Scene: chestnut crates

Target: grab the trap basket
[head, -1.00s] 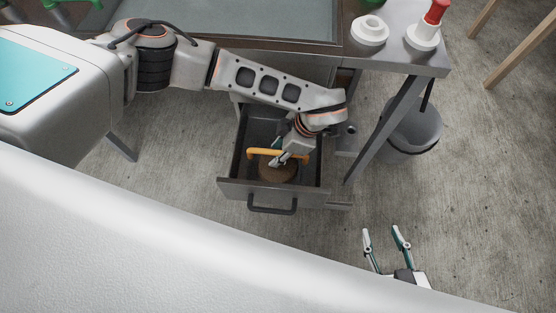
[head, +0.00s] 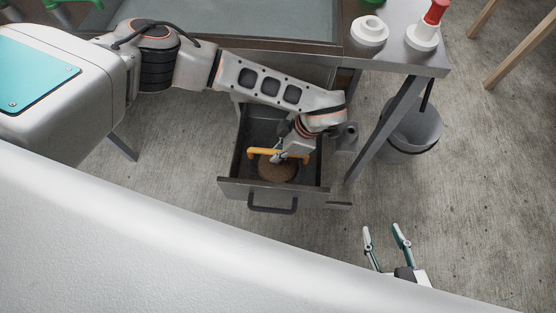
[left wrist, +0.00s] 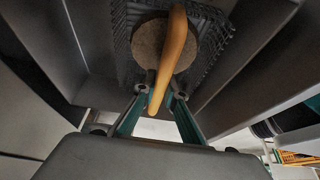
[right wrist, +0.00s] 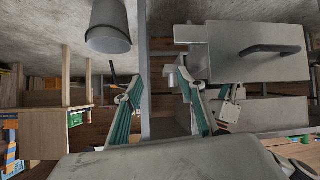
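The trap basket (left wrist: 218,28) is a dark mesh basket with a raised orange-yellow handle (head: 263,151) and a round brown piece (head: 277,171) inside. It sits in the open grey drawer (head: 232,189). My left gripper (head: 283,156) reaches down into the drawer at the handle. In the left wrist view the handle (left wrist: 173,52) runs between the fingers of my left gripper (left wrist: 162,91), which sit close against both its sides. My right gripper (head: 383,231) is open and empty over the floor; it also shows in the right wrist view (right wrist: 157,92).
The drawer is under a grey table (head: 431,61) with white fittings (head: 369,30) on top. A slanted table leg (head: 390,124) and a grey bucket (head: 414,130) stand right of the drawer. The floor in front of the drawer is clear.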

